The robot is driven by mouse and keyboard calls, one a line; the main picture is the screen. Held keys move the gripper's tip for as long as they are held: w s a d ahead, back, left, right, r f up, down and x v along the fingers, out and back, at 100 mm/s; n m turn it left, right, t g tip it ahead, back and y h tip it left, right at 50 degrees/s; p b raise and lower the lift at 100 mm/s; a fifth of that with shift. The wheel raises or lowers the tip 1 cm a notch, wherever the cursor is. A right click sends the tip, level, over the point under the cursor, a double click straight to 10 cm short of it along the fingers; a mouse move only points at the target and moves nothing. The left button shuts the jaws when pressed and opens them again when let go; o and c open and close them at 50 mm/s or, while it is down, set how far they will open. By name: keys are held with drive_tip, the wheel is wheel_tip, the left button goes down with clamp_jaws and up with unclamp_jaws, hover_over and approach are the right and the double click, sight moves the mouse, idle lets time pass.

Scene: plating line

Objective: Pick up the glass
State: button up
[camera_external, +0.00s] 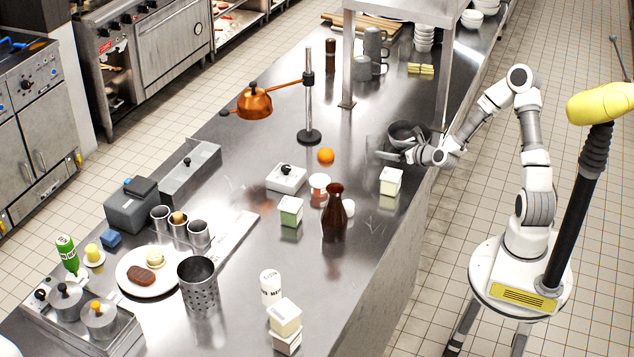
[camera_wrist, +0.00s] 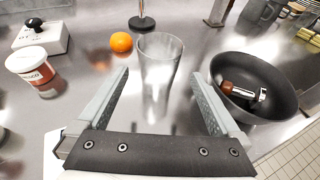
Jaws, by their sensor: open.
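The glass (camera_wrist: 160,62) is tall, clear and empty, and stands upright on the steel counter. In the wrist view it is in the middle, just ahead of and between the fingers of my gripper (camera_wrist: 160,80). My gripper is open, with a finger to each side of the glass and space on both sides. In the external view my gripper (camera_external: 391,155) is low over the right side of the counter, and the glass there is too faint to make out clearly.
A dark pan (camera_wrist: 262,78) with a brown-handled tool in it stands close to the right finger. An orange (camera_wrist: 121,42) and a red-and-white cup (camera_wrist: 32,72) are to the left. A stand base (camera_wrist: 142,21) is behind the glass. A white carton (camera_external: 390,182) stands nearby.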

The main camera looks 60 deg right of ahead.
sight(375, 145)
drive_tip(key=shift+r+b+x, duration=0.15)
drive_tip(key=shift+b+x, duration=0.05)
drive_tip(key=shift+x, duration=1.55)
drive_tip(key=shift+r+b+x, duration=0.15)
drive_tip(key=shift+x, duration=1.6)
drive_tip(key=shift+w, duration=0.15)
drive_tip(key=c, duration=1.4)
